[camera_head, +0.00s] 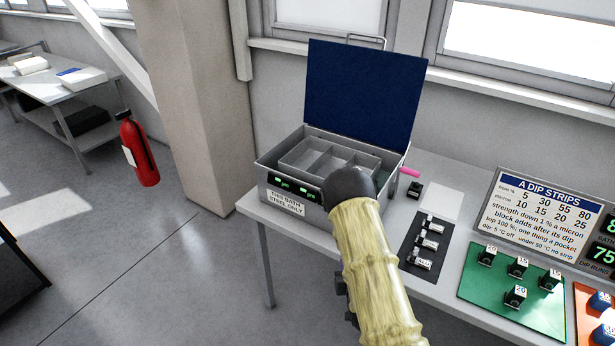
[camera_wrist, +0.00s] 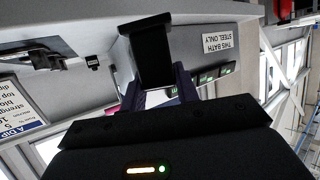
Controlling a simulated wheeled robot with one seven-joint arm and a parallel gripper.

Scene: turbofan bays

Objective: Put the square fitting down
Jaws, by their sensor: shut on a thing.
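In the wrist view, my gripper (camera_wrist: 160,92) has its two dark fingers closed on a black, square-edged piece (camera_wrist: 152,52), which fits the square fitting. The piece is in front of the grey bath box, near its label; I cannot tell whether it touches anything. In the head view my yellow-sleeved arm reaches up to the front of the box, and its dark wrist hides the gripper and the held piece. The grey bath box (camera_head: 265,186) stands on the table with its dark blue lid raised. Its compartments look empty where visible.
The table (camera_head: 455,281) carries a dark mat (camera_head: 414,218) with several metal fittings, a small black block (camera_head: 415,190), a pale square (camera_head: 440,200), a green mat (camera_head: 490,300) with black numbered blocks and a dip-strips sign (camera_head: 548,208). A red extinguisher (camera_head: 139,152) is at left.

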